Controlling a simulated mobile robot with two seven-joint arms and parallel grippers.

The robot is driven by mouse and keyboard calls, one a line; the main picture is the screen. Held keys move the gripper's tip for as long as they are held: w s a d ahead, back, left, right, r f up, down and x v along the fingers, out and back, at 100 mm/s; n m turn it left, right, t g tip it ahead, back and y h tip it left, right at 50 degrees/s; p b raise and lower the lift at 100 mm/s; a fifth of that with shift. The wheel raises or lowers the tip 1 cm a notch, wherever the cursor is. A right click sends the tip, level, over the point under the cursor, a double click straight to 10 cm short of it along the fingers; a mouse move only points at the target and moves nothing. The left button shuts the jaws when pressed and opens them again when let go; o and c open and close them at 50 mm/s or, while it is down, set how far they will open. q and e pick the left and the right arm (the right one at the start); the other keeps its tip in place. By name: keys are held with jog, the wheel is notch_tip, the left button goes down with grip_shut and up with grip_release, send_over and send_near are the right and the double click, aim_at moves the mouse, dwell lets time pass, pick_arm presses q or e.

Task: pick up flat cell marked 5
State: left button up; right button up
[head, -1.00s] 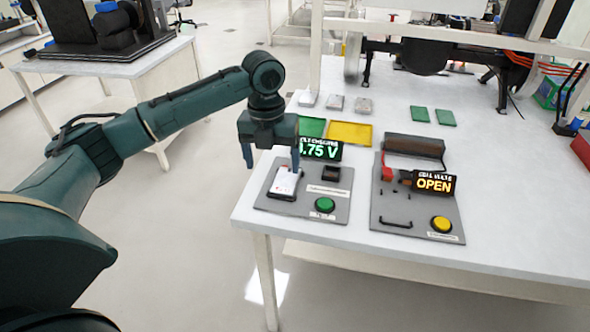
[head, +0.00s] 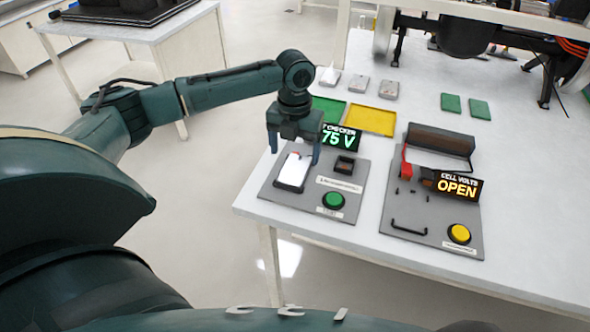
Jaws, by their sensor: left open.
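A white flat cell (head: 295,168) lies in a dark cradle on the left grey panel (head: 275,195); no number on it can be read. My left gripper (head: 293,150) is open just above the cell, its fingers apart at either side of the cell's far end. I cannot tell whether they touch it. Three small pale blocks, perhaps cells too, lie at the back: a whitish one (head: 330,76), a grey one (head: 359,85) and another grey one (head: 388,90). Their marks cannot be read. My right gripper is not in view.
The checker display (head: 338,138), partly hidden by my gripper, shows "75 V". A green button (head: 334,200) sits on that panel. Behind are a green tray (head: 328,108) and a yellow tray (head: 371,120). The right panel (head: 420,215) has a display reading "OPEN".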

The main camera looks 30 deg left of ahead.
aim_at(295, 169)
pick_arm(q)
notch_tip(295, 169, down, 5)
jog(key=shift+f, duration=0.1)
jog(key=shift+c, duration=0.3)
jog(key=c, duration=1.2)
